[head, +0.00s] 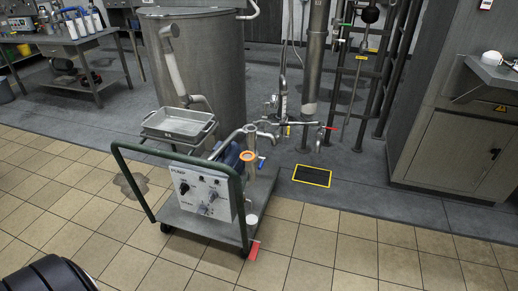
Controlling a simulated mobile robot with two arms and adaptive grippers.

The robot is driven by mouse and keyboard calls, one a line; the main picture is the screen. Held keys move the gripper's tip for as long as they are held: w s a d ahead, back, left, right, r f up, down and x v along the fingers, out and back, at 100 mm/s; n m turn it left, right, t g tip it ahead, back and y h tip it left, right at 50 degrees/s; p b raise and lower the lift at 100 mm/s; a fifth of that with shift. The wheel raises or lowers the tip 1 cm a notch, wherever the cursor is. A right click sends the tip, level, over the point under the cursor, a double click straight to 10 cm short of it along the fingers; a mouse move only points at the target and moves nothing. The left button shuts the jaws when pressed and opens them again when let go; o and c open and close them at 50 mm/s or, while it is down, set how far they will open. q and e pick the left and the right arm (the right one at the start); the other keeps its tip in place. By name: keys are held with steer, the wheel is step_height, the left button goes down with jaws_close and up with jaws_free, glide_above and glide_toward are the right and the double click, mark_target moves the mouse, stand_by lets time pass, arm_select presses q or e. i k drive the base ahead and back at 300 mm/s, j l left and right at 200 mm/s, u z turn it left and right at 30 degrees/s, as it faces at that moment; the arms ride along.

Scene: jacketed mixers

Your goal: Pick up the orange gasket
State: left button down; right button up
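The orange gasket (247,155) is a small ring on the pump cart (238,228), at the level of the pump's pipe fittings. It lies around or on top of a metal fitting; I cannot tell which. The white pump control box (203,194) with black knobs is just in front and to the left of it. Neither of my grippers shows in the head view, so their state is hidden.
The cart's green handle frame (147,197) rises on its left side. A grey tray (178,124) and a large steel tank (195,60) stand behind. A red pedal (254,250) sticks out at the cart's front. Tiled floor in front is clear.

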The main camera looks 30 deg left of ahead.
mark_target(242, 154)
steer(key=i+u, duration=0.1)
steer(key=u, duration=0.4)
steer(key=i+u, duration=0.15)
steer(key=u, duration=0.3)
steer(key=i+l+u, duration=0.1)
steer(key=u, duration=0.4)
steer(key=i+l+u, duration=0.1)
steer(key=u, duration=0.35)
steer(key=i+l+u, duration=0.15)
steer(key=l, duration=0.25)
steer(key=i+l+u, duration=0.2)
steer(key=l, duration=0.25)
steer(key=i+l+u, duration=0.15)
steer(key=l, duration=0.3)
steer(key=i+l+u, duration=0.15)
steer(key=l, duration=0.35)
steer(key=i+l+u, duration=0.2)
steer(key=l, duration=0.3)
steer(key=l+u, duration=0.15)
steer(key=l, duration=0.35)
